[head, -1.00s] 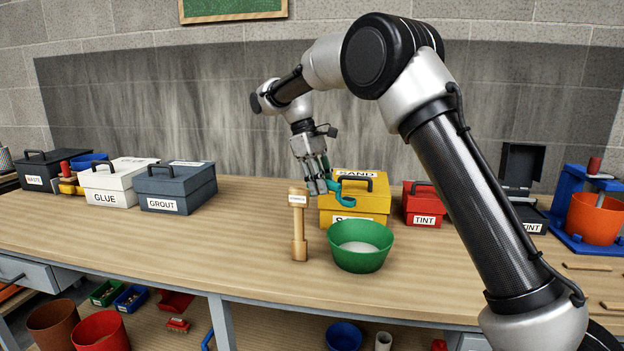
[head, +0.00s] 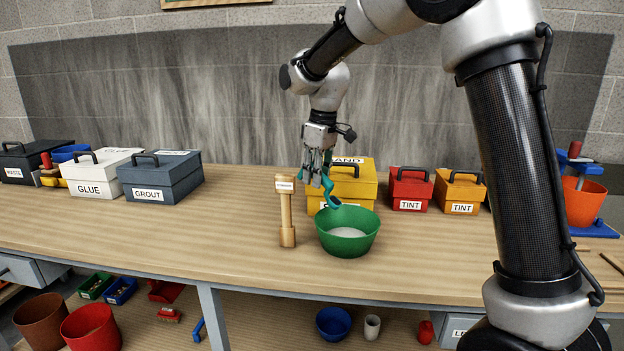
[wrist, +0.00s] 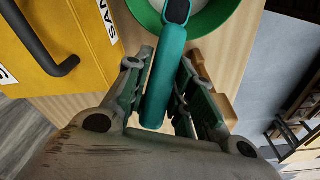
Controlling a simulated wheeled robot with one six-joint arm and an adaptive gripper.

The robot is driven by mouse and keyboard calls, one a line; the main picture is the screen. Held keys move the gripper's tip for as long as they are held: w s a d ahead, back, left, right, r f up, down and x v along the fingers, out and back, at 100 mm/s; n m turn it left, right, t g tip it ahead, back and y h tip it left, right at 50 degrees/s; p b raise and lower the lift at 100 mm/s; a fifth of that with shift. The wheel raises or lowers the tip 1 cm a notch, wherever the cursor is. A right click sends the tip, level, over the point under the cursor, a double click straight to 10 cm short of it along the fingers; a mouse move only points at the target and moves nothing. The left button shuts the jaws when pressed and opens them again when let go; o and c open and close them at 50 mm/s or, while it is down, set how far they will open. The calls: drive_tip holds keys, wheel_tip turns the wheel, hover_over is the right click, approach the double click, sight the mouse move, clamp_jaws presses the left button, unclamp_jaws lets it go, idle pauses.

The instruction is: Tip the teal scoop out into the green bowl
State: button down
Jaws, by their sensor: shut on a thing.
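My gripper (head: 318,178) is shut on the handle of the teal scoop (head: 329,192). In the wrist view the handle of the teal scoop (wrist: 164,80) runs between the fingers of my gripper (wrist: 168,95). The scoop tilts down over the back rim of the green bowl (head: 347,245). In the wrist view the scoop's head reaches over the green bowl (wrist: 150,18). Pale material (head: 347,232) lies in the bowl. I cannot tell whether the scoop holds anything.
A wooden mallet-like tool (head: 287,215) stands upright just left of the bowl. The yellow sand box (head: 362,187) stands close behind it. Red (head: 410,190) and orange (head: 460,193) tint boxes are to the right.

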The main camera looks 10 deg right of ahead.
sight(325, 176)
drive_tip(key=shift+s+d+r+t+y, duration=0.2)
drive_tip(key=shift+d+r+t+y, duration=0.1)
drive_tip(key=shift+r+y, duration=0.1)
drive_tip(key=s+d+t+y, duration=0.1)
drive_tip(key=s+d+r+t+y, duration=0.1)
drive_tip(key=t+y, duration=0.1)
drive_tip(key=shift+s+d+r, duration=0.2)
drive_tip(key=shift+d, duration=0.1)
drive_tip(key=s+d+t+y, duration=0.2)
drive_tip(key=d+t+y, duration=0.1)
drive_tip(key=shift+s+f, duration=0.2)
drive_tip(key=shift+s, duration=0.1)
drive_tip(key=shift+s+d+f+t+y, duration=0.3)
drive_tip(key=shift+s+d+t+y, duration=0.3)
drive_tip(key=shift+t+y, duration=0.2)
drive_tip(key=shift+s+d+f+t+y, duration=0.35)
drive_tip(key=shift+s+d+t+y, duration=0.35)
drive_tip(key=shift+y, duration=0.25)
drive_tip(key=shift+s+d+f+t+y, duration=0.3)
drive_tip(key=shift+s+d+t+y, duration=0.25)
drive_tip(key=shift+t+y, duration=0.3)
drive_tip(key=shift+w, duration=0.1)
